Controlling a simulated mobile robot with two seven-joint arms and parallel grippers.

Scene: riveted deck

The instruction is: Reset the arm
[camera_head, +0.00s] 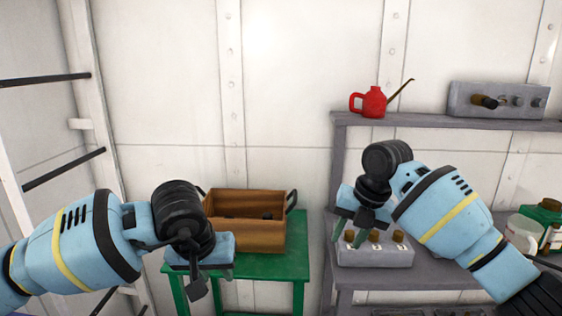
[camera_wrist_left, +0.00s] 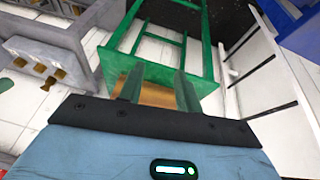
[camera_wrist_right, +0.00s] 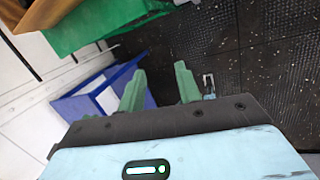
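My left gripper (camera_head: 198,288) is in front of the green table, pointing down. In the left wrist view its two green fingers (camera_wrist_left: 158,86) stand apart with nothing held; the wooden box and green table show beyond them. My right gripper (camera_head: 348,238) is in front of the grey shelf, by the left end of a grey box with brown-topped knobs (camera_head: 376,252). I cannot tell from the head view whether it touches the box. In the right wrist view its fingers (camera_wrist_right: 160,84) are apart and empty, with the dark floor beyond.
A wooden box (camera_head: 262,232) with dark handles stands on the green table (camera_head: 294,250). On the shelf's upper board (camera_head: 440,123) are a red oil can (camera_head: 374,102) and a grey control panel (camera_head: 500,100). A mug (camera_head: 523,234) and green container (camera_head: 548,215) stand right. A ladder-like frame (camera_head: 82,120) stands left.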

